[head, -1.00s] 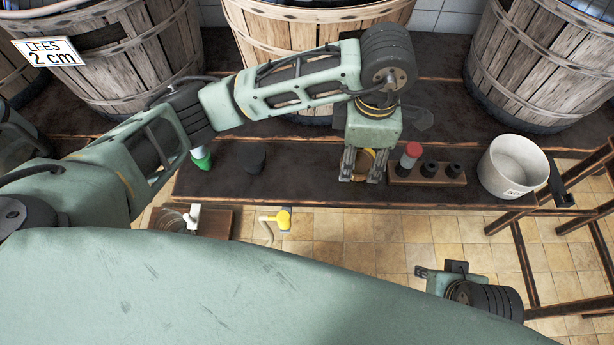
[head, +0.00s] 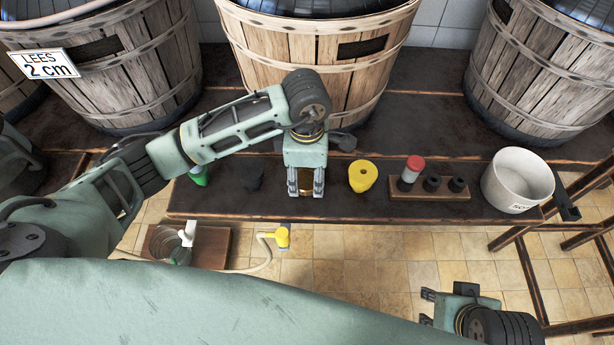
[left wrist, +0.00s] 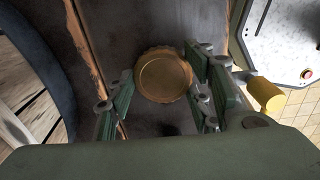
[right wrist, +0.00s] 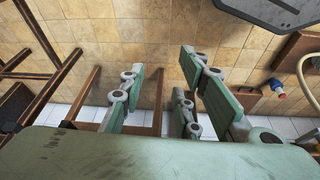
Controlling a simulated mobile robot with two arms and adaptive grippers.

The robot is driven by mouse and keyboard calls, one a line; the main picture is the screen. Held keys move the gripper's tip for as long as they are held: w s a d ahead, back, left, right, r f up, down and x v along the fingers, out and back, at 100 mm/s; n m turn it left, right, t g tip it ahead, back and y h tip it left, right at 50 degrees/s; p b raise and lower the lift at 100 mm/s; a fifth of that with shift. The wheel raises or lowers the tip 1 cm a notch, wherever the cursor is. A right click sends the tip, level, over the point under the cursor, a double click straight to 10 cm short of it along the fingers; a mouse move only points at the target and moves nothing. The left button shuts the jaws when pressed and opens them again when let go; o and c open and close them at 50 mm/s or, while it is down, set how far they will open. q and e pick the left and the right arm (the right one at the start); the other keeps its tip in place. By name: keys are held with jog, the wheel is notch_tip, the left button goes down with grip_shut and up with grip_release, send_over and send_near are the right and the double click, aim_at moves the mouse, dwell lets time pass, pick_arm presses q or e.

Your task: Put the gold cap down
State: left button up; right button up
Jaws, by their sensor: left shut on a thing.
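The gold cap (head: 305,184) is a round, shallow gold disc. It sits between the fingers of my left gripper (head: 305,191), which is shut on it over the dark bench (head: 230,205). In the left wrist view the cap (left wrist: 163,76) shows face-on between the finger pads (left wrist: 162,98), with the dark bench behind it. I cannot tell whether the cap touches the bench. My right gripper (head: 426,307) is open and empty, low at the right in front of the bench. Its spread fingers (right wrist: 165,90) show over floor tiles in the right wrist view.
A yellow bung (head: 362,176) stands right of my left gripper. Further right are a dark-holed rack (head: 450,193) with a red-topped piece (head: 412,168), and a white pot (head: 517,180). A dark piece (head: 252,178) lies left. Large wooden baskets (head: 320,65) line the back.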

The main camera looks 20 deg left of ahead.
pick_arm(q)
jog(key=shift+f, duration=0.55)
pick_arm(e)
jog(key=shift+f, duration=0.1)
jog(key=shift+w, duration=0.1)
pick_arm(q)
jog(key=shift+f, duration=0.1)
jog(key=o, duration=1.2)
pick_arm(e)
jog(key=shift+w+a+t, duration=0.2)
jog(key=shift+w+t, duration=0.1)
jog(key=shift+w, duration=0.2)
